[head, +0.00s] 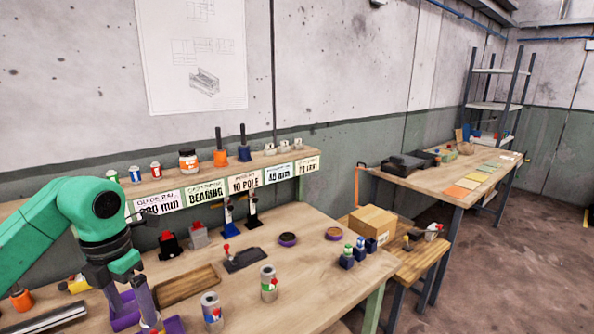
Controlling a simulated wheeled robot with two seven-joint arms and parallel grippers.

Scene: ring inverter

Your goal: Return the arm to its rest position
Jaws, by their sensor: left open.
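My green left arm (45,225) comes in from the left over the near left part of the workbench (325,282). Its gripper (131,306) points down with its fingers apart, beside purple parts (124,314) on the bench. I see nothing held between the fingers, though the tips overlap the purple parts and I cannot tell whether they touch. My right gripper is not in view.
A wooden tray (187,285) and two cans (268,284) (212,312) stand right of the gripper. A dark fixture with a red knob (245,260) lies behind. A labelled shelf (225,180) runs along the wall.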

